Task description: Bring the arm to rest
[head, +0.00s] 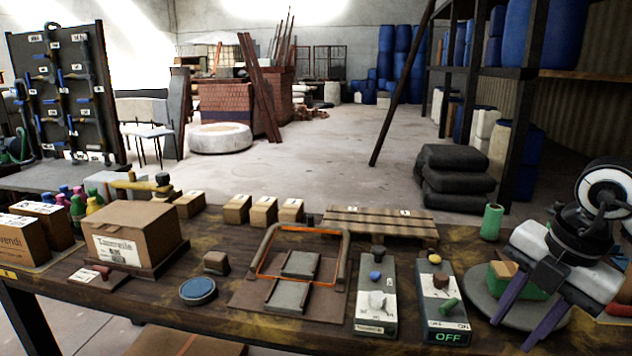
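My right arm comes in from the right edge. Its gripper (514,331) has two purple fingers pointing down and left, spread apart with nothing seen between their tips. It is over the front right of the workbench (215,325), in front of a round grey plate (480,312). A green block with a tan top (505,270) sits on that plate, partly behind the fingers. Whether the fingers touch the plate is unclear. My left gripper is not in view.
Left of the gripper stand two grey control boxes, one showing OFF (446,337) and one with a blue button (375,275). A metal frame (345,262), a cardboard box (125,225) and a green cylinder (491,222) also stand on the bench.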

